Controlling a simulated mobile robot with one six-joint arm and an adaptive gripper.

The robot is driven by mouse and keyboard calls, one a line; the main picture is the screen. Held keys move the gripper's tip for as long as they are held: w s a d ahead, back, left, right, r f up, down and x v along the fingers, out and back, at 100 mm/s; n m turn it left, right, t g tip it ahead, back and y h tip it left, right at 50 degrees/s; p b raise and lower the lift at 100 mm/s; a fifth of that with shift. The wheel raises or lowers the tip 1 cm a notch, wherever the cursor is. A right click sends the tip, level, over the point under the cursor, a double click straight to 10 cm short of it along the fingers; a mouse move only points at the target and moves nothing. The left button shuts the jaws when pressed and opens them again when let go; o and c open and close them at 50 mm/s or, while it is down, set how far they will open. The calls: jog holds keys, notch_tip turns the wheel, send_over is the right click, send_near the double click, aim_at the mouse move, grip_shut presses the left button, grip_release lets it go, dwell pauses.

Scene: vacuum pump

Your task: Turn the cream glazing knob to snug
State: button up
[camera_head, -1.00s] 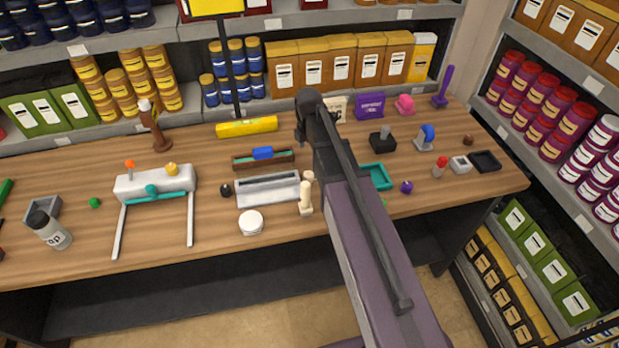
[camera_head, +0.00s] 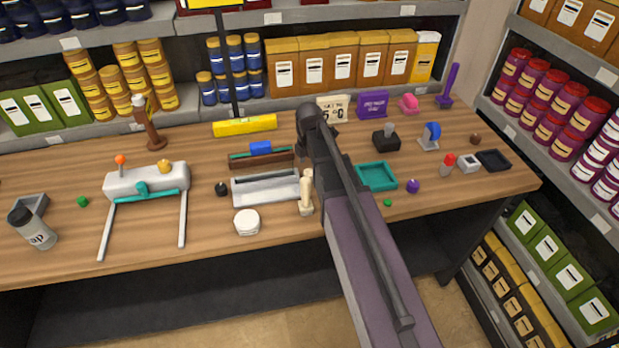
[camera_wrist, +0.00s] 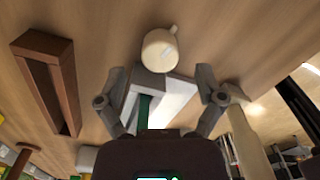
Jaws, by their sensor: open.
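A round cream piece (camera_wrist: 160,50) with a small side tab lies ahead of my gripper (camera_wrist: 160,76) in the wrist view. I cannot tell for sure which is the glazing knob. My gripper is open, its fingers spread above the grey tray (camera_head: 266,198), with nothing visibly held. In the head view my arm hides the gripper.
A brown tray (camera_head: 262,161) with a blue item lies behind the grey tray. A white frame with teal bar (camera_head: 146,180) stands to the left. A teal tray (camera_head: 377,176) and several small items are right of my arm. Bare wood lies around the cream disc.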

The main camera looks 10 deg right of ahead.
aim_at(309, 172)
jog(key=shift+f+b, duration=1.45)
jog(key=shift+f, duration=0.25)
jog(key=c, duration=1.1)
